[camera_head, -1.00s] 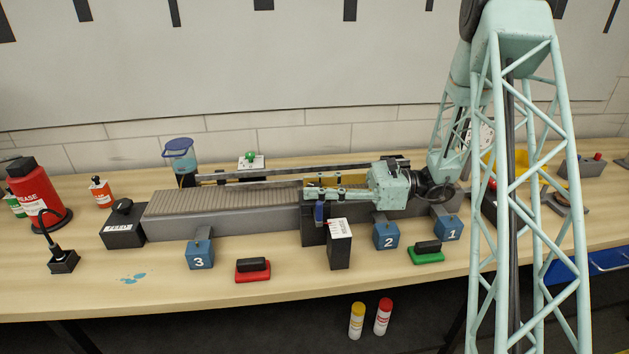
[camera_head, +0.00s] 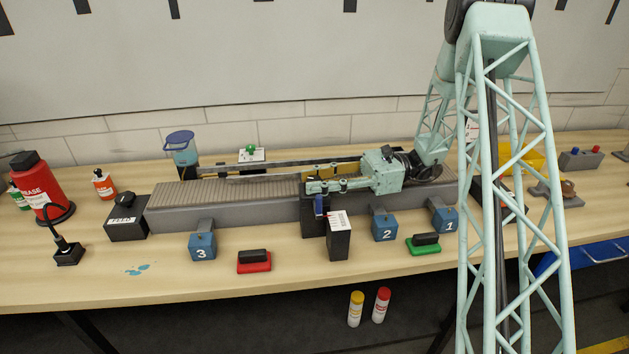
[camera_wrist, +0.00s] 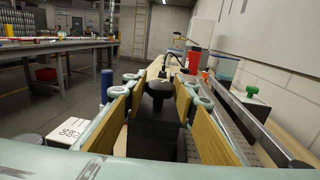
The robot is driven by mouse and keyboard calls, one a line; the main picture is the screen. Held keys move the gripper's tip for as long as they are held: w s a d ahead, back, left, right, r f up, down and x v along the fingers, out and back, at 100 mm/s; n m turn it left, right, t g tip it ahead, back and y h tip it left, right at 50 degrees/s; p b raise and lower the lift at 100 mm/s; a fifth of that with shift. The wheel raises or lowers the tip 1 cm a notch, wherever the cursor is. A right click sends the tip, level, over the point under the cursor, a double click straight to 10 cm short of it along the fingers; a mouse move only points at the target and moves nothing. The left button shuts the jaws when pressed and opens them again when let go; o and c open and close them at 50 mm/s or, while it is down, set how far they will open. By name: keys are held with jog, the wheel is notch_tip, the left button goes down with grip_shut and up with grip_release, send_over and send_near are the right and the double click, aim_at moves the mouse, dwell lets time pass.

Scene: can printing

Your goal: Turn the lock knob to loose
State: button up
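A black knob (camera_wrist: 160,91) stands on a black block (camera_wrist: 152,140), centred between my fingers in the wrist view. I cannot tell which way it is set. In the head view my gripper (camera_head: 308,187) hides the knob, and the dark block (camera_head: 312,217) shows below its fingertips. My gripper (camera_wrist: 157,95) is open in the wrist view. Its two yellow-brown finger pads stand apart on either side of the knob, with no clear contact. My gripper points left along the conveyor.
The ribbed conveyor (camera_head: 225,196) runs leftward with a side rail. A label-topped black box (camera_head: 340,240) and a blue post (camera_head: 319,206) stand close in front of the fingers. Another black knob box (camera_head: 127,225) sits at the conveyor's left end. Numbered blue blocks line the front.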

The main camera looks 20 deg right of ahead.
jog(key=shift+o, duration=0.2)
jog(key=d, duration=1.2)
jog(key=shift+s, duration=0.3)
